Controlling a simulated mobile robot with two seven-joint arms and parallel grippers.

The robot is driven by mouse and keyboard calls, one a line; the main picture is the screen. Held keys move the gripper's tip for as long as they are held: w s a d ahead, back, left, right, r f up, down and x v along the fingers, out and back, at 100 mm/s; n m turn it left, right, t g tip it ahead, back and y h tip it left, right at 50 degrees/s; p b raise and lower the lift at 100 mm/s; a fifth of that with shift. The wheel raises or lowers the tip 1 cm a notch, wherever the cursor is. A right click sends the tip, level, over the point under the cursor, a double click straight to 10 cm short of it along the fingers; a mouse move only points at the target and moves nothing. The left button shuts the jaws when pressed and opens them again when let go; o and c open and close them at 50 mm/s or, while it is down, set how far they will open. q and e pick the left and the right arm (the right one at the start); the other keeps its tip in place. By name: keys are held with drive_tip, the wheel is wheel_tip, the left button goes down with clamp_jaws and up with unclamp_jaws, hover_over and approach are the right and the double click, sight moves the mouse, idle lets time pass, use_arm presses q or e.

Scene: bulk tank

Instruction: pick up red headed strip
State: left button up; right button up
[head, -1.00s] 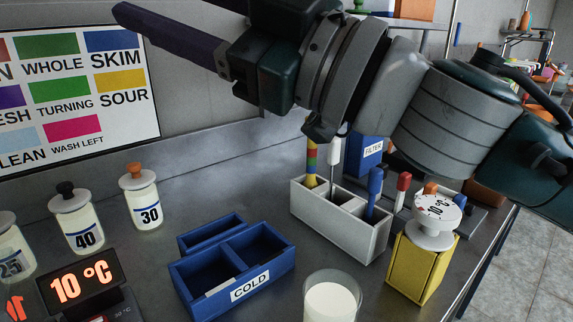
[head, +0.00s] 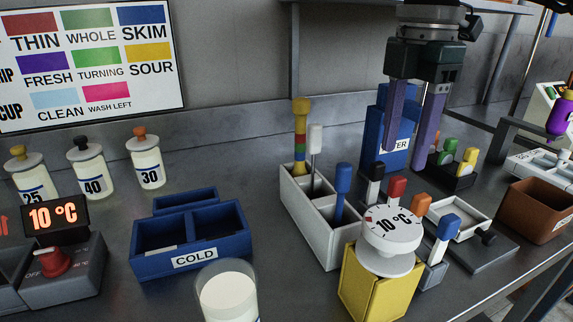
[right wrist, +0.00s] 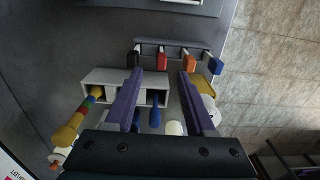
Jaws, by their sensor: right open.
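The red headed strip (head: 397,187) stands in a row between a black headed one (head: 375,172) and an orange headed one (head: 421,203), with its lower part hidden behind the dial in the head view. In the right wrist view its red head (right wrist: 162,60) shows in the rack (right wrist: 172,44), beyond and roughly between my fingertips. My right gripper (head: 408,170) points down with its purple fingers apart and nothing between them. It is above and behind the strip row in the head view. My left gripper is not in view.
A blue headed strip (head: 447,227) stands at the row's near end. A white dial (head: 392,228) on a yellow block stands in front. A white divided holder (head: 330,240) is at left. The blue FILTER box (head: 374,130) is behind. A brown bin (head: 535,208) is at right.

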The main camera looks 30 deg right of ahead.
sight(399, 178)
wheel_tip(399, 178, down, 6)
drive_tip(key=shift+s+f, duration=0.1)
drive_tip(key=shift+s, duration=0.05)
drive_tip(key=shift+c, duration=0.2)
clamp_jaws()
idle(0.4)
